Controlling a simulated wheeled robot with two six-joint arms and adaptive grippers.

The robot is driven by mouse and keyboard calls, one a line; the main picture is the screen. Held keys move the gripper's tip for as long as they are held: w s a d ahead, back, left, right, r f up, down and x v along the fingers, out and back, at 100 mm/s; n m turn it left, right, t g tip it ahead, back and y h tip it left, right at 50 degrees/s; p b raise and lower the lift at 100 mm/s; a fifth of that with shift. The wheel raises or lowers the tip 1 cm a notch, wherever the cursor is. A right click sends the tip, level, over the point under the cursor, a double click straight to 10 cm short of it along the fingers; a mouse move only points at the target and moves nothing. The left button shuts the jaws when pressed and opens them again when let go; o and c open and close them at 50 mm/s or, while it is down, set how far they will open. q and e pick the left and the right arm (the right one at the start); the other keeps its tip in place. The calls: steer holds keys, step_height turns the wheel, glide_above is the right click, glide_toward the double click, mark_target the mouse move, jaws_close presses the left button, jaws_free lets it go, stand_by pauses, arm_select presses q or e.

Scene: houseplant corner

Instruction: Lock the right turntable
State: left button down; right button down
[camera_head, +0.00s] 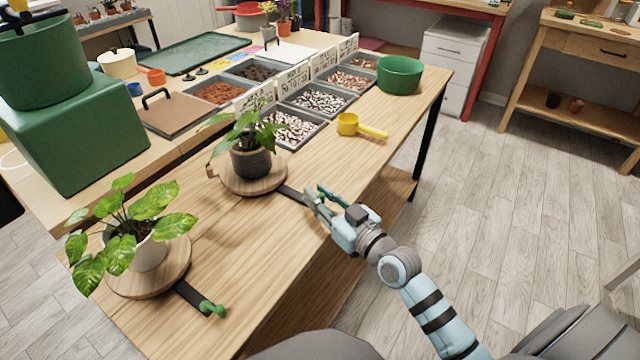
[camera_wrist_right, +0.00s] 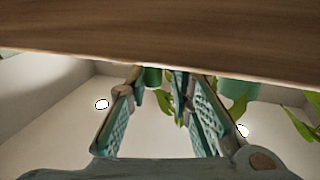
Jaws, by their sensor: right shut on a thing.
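The right turntable (camera_head: 238,187) is a round wooden disc on the bench, bearing a leafy plant in a dark grey pot (camera_head: 250,162). A dark bar (camera_head: 291,194) runs from under it toward the bench's front edge. My right gripper (camera_head: 318,203) is at the outer end of this bar, shut on the green lock handle (camera_head: 327,193), which its fingers partly hide. In the right wrist view the gripper's fingers (camera_wrist_right: 165,100) show below the wooden edge; the grip itself is unclear. My left gripper is not in view.
The left turntable (camera_head: 150,283) bears a variegated plant in a white pot; its dark bar ends in a green handle (camera_head: 212,308). A yellow scoop (camera_head: 348,124), a green bowl (camera_head: 400,75) and trays of pebbles (camera_head: 318,100) lie farther back. Bare bench top lies between the turntables.

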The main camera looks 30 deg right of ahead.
steer(key=c, duration=1.4)
jaws_free()
steer(key=shift+w, duration=0.1)
steer(key=v, duration=0.7)
steer(key=shift+s, duration=0.3)
